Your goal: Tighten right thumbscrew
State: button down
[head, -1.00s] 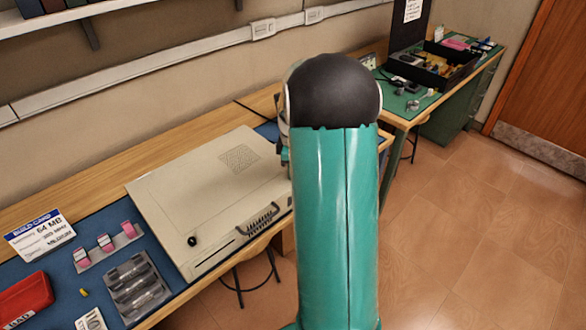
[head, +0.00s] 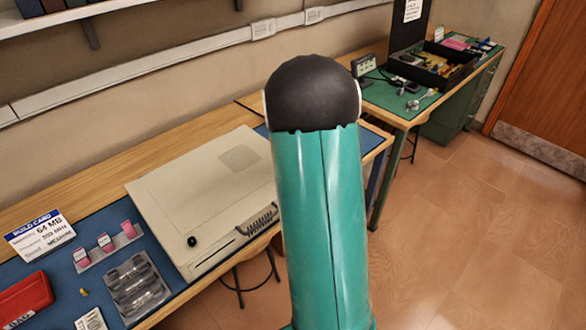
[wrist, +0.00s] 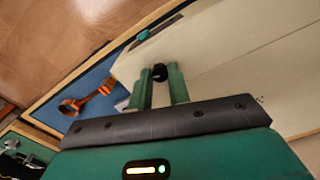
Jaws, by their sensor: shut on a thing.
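The beige computer case (head: 200,190) lies flat on the blue mat, and its side panel fills the upper right of the wrist view (wrist: 235,65). One black thumbscrew (head: 192,241) shows at the case's near left corner in the head view. In the wrist view, my gripper (wrist: 160,78) is shut on a black thumbscrew knob (wrist: 160,72) near the edge of the panel. Its thread and hole are hidden, so I cannot tell how deep it sits. In the head view my arm hides the gripper and the case's right end.
An orange strap-like item (wrist: 88,101) lies on the blue mat beside the case. Left of the case are clear trays (head: 135,285), a red bin (head: 22,300) and a build card (head: 40,234). A green-topped bench (head: 410,95) stands at the back right.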

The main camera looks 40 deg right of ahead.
jog(key=m, duration=1.1)
jog(key=shift+m, duration=1.6)
jog(key=c, duration=1.3)
grip_release()
jog(key=shift+r, duration=0.1)
notch_tip(320, 180, up, 14)
jog(key=shift+f, duration=0.15)
